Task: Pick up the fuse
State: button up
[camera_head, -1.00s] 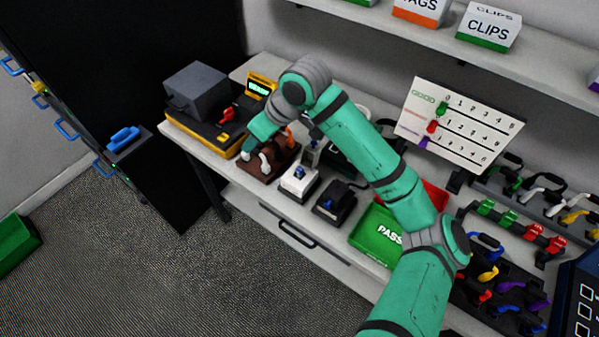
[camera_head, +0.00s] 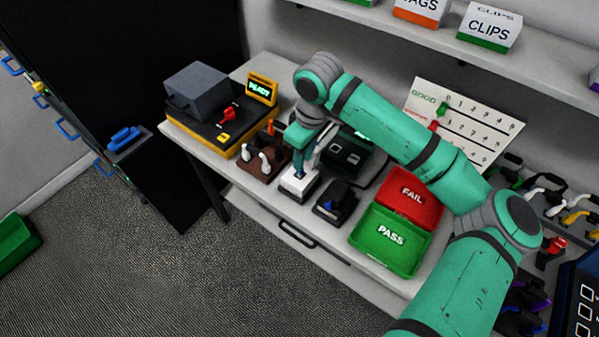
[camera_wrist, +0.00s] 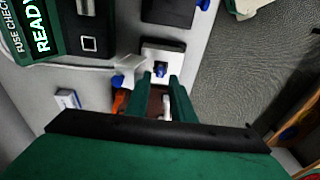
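I cannot tell for certain which item is the fuse. A small white and blue piece (camera_wrist: 67,98) lies on the bench at the left of the wrist view. A small blue part (camera_wrist: 160,69) sits on a white base (camera_wrist: 150,52), just beyond my fingertips. Contact cannot be told.
A fuse checker (camera_wrist: 42,35) reads READY. A brown block (camera_head: 256,166) with white and orange handles stands left of the white base. A black fixture (camera_head: 335,203) is to its right, then the green PASS tray (camera_head: 372,250) and red FAIL tray (camera_head: 425,212).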

jog(key=f, duration=0.5)
jog(key=shift+w+a+f, duration=0.1)
jog(key=shift+w+a, duration=0.15)
jog(key=shift+a, duration=0.1)
jog(key=shift+s, duration=0.15)
grip_shut()
